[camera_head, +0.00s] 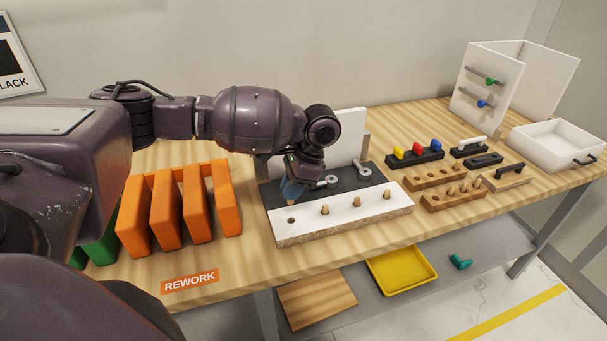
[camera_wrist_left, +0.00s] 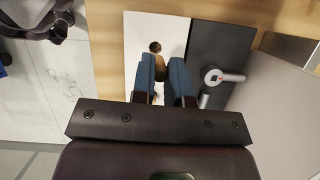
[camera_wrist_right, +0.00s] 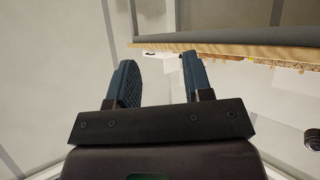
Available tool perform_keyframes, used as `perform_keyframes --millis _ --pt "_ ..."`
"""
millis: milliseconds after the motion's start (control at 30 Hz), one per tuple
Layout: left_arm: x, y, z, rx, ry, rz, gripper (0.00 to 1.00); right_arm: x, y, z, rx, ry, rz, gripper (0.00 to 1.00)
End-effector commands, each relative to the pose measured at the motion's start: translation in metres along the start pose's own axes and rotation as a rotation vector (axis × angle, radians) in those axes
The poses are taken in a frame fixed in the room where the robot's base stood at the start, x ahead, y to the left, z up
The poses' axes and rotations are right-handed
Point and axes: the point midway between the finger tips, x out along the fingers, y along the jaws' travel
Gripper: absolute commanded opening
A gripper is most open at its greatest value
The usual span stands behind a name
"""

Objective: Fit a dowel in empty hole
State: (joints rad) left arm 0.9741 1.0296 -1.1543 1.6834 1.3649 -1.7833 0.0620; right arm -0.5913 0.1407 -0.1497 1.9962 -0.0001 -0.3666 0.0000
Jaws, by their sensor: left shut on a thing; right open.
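A white-faced board (camera_head: 300,236) lies on the bench. Its empty hole (camera_head: 291,220) is near its left end, and several dowels (camera_head: 325,209) stand upright in a row to the right. My left gripper (camera_head: 290,189) is shut on a wooden dowel (camera_head: 291,203), whose lower end shows just below the fingers, above and behind the hole. In the left wrist view the held dowel (camera_wrist_left: 161,68) is between the fingertips (camera_wrist_left: 166,68), close beside the dark hole (camera_wrist_left: 155,47). My right gripper (camera_wrist_right: 161,72) is open and empty, away from the board, below the bench edge.
A dark strip with metal fittings (camera_head: 333,180) lies behind the white face, with a white upright panel beyond. Orange holders (camera_head: 166,212) stand left. Wooden blocks with dowels (camera_head: 453,195), handle blocks and a white drawer (camera_head: 556,146) are right. The front bench strip is clear.

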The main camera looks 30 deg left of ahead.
Motion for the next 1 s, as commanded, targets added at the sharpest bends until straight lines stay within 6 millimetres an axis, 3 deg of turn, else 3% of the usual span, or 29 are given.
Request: perform_keyframes --millis 500,1000 --pt "0.015 0.000 -0.006 -0.002 0.000 0.000 0.00 0.005 -0.001 0.038 0.002 -0.043 0.003 0.46" --pt "0.037 0.000 -0.015 -0.001 -0.002 0.003 0.00 0.024 -0.005 0.057 -0.003 -0.034 -0.004 0.46"
